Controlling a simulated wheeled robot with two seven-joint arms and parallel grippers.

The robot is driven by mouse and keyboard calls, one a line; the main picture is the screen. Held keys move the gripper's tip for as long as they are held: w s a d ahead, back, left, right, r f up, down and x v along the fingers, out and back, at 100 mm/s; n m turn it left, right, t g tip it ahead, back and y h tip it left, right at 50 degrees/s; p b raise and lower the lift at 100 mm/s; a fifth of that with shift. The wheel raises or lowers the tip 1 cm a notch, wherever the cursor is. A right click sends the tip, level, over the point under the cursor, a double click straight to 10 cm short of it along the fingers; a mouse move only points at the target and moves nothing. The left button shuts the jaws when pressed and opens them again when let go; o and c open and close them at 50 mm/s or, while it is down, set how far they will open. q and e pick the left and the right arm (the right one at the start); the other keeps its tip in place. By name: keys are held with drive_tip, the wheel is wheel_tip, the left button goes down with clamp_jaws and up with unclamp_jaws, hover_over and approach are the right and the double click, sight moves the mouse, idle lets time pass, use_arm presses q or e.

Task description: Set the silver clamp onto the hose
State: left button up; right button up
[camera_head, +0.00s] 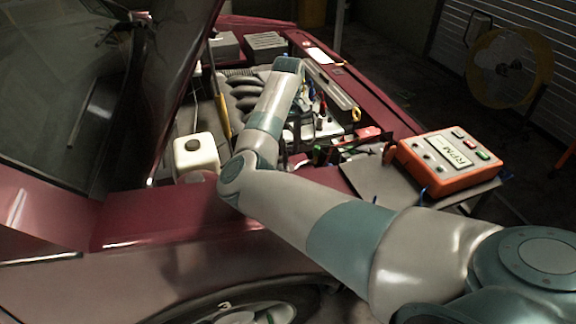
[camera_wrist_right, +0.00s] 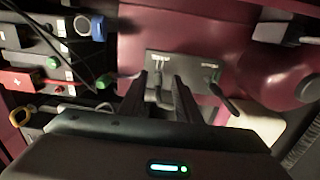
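My right arm reaches over the red car's engine bay in the head view, and its end (camera_head: 288,66) hides what lies beneath it. In the right wrist view my right gripper (camera_wrist_right: 162,78) has its two dark fingers apart. A small dark lever shows between them, in front of a grey metal plate (camera_wrist_right: 192,63); I cannot tell whether they touch. I cannot pick out the silver clamp for certain. Dark curved hoses (camera_head: 242,90) lie left of my arm in the head view; I cannot tell which is the task's hose. My left gripper is out of view.
The raised hood (camera_head: 182,60) stands at the left. A white reservoir (camera_head: 196,153) is left of my forearm. An orange RPM box (camera_head: 447,160) rests on a grey tray at the right. Several tools and cables crowd the bay's right side. A yellow fan (camera_head: 510,67) stands behind.

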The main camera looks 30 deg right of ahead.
wheel_tip(320, 180, down, 9)
drive_tip(key=shift+r+p, duration=0.1)
drive_tip(key=shift+p, duration=0.35)
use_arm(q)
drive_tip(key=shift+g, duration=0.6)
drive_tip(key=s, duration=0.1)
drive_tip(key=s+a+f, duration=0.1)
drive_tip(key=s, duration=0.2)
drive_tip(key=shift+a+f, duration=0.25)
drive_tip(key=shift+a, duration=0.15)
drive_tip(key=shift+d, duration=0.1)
use_arm(e)
drive_tip(key=shift+c, duration=0.2)
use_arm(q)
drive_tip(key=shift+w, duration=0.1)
use_arm(e)
clamp_jaws()
